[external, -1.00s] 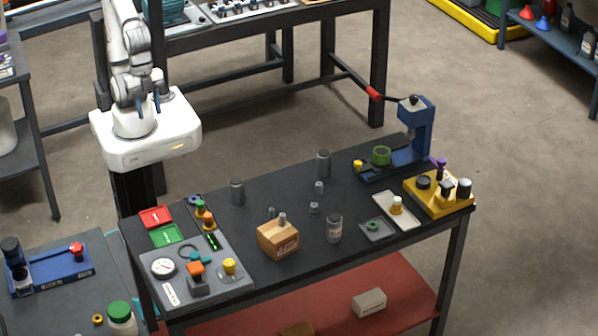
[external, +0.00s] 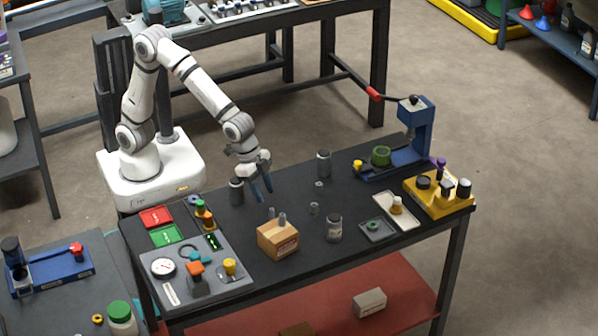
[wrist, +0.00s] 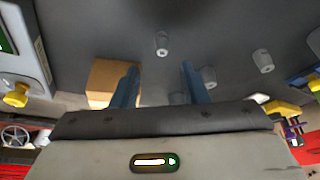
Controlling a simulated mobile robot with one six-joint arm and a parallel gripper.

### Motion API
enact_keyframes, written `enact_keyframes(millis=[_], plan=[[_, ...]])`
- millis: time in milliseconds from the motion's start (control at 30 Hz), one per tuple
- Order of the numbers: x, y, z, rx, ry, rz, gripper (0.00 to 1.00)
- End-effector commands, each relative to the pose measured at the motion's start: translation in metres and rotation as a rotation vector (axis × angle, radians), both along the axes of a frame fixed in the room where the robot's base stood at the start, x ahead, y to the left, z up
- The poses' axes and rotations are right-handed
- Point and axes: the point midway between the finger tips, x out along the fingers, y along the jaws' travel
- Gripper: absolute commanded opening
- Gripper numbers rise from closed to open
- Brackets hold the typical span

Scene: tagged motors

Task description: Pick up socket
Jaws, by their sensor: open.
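Small grey metal pieces that look like sockets stand on the dark tabletop, one (external: 314,208) near the middle and a shorter one (external: 319,184) behind it. Two more slim grey pieces show at the wooden block (external: 278,240). My gripper (external: 262,191) is open and empty, pointing down above the table, behind the block and beside a grey cylinder (external: 237,191). In the wrist view my two blue fingers (wrist: 160,84) are apart with nothing between them. Several grey pieces show beyond and beside them, one (wrist: 162,43) ahead and one (wrist: 263,60) to the right. Which is the task's socket I cannot tell.
Other grey cylinders stand at the back (external: 323,163) and front (external: 334,228). A grey panel (external: 230,290) with gauge and knobs lies at left. A blue press (external: 420,130), white tray (external: 405,217) and yellow holder (external: 438,203) occupy the right. Bare tabletop separates the pieces.

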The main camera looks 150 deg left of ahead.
Motion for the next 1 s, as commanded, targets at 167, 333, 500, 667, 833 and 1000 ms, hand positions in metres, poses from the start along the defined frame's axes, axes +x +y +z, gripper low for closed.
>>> enact_keyframes(millis=[167,333,500,667,833,1000], plan=[[0.006,0.004,-0.019,-0.001,0.003,0.000,0.40],[0.011,0.009,-0.039,-0.002,0.003,0.000,0.40],[0.018,0.014,-0.062,-0.002,0.004,-0.001,0.40],[0.021,0.016,-0.069,0.000,0.000,-0.001,0.40],[0.021,0.016,-0.069,0.000,0.000,-0.001,0.40],[0.021,0.016,-0.069,0.000,0.000,-0.001,0.28]])
